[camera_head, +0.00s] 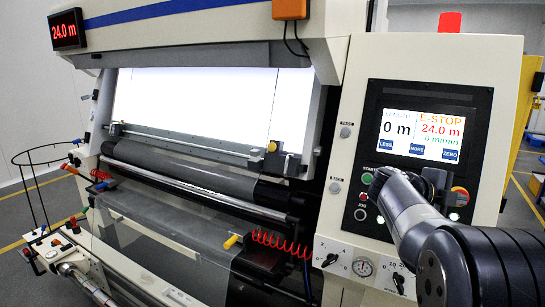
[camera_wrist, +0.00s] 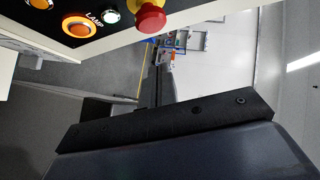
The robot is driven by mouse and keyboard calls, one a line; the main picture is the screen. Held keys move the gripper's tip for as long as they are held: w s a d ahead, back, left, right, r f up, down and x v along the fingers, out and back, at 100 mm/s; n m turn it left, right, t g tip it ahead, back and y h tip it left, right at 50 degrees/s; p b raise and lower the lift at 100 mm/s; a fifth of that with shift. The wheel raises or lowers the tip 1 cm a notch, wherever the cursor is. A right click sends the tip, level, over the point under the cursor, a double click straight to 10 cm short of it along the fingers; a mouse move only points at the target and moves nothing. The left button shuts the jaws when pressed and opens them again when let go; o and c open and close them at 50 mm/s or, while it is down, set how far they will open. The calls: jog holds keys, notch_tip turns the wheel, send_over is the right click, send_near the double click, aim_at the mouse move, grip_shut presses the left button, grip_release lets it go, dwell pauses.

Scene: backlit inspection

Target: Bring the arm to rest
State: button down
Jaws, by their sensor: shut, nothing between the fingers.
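My arm reaches in from the lower right of the head view, its grey and black links in front of the control panel (camera_head: 345,205). My gripper (camera_head: 436,180) is a dark shape at the panel, partly hidden behind my wrist. It also shows in the wrist view as a dark bar (camera_wrist: 165,122) across the lower part; it is shut and holds nothing. The red emergency-stop button (camera_wrist: 150,17) is at the top of the wrist view, apart from the bar. In the head view, its yellow surround (camera_head: 460,193) shows just right of my gripper.
The panel screen (camera_head: 423,133) reads "E-STOP", 24.0 m and 0 m/min. An orange-ringed lamp button (camera_wrist: 79,26) is near the stop button. The inspection machine's lit window (camera_head: 200,100) and rollers (camera_head: 190,180) fill the left.

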jog(key=shift+v, duration=1.8)
jog(key=shift+r, duration=0.1)
